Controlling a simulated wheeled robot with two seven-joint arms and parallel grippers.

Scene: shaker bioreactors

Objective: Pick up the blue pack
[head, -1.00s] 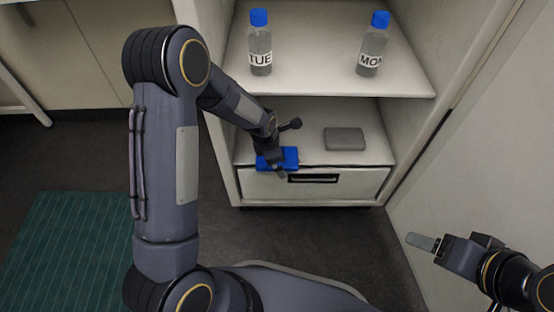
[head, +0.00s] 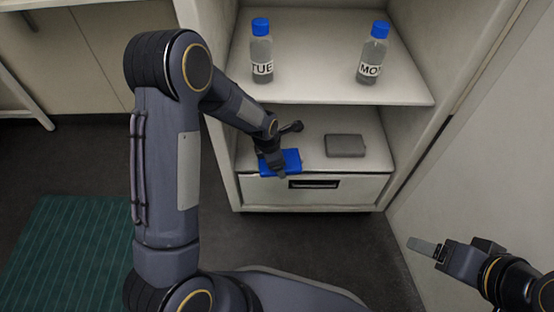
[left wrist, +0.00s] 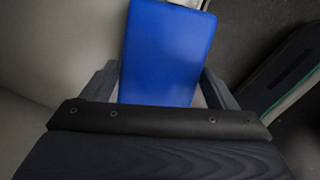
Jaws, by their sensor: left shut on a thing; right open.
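The blue pack (head: 292,160) is at the front left of the lower shelf, above the drawer. My left gripper (head: 277,166) is shut on it. In the left wrist view the blue pack (left wrist: 167,55) fills the space between the two fingers of my left gripper (left wrist: 165,90). Whether the pack still touches the shelf cannot be told. My right gripper (head: 428,247) is open and empty at the lower right, away from the cabinet.
A grey pack (head: 345,146) lies on the lower shelf (head: 320,120) to the right. The upper shelf (head: 315,75) holds two blue-capped bottles, TUE (head: 261,52) and MON (head: 372,52). A drawer (head: 350,188) is shut below. A green mat (head: 65,250) lies on the floor.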

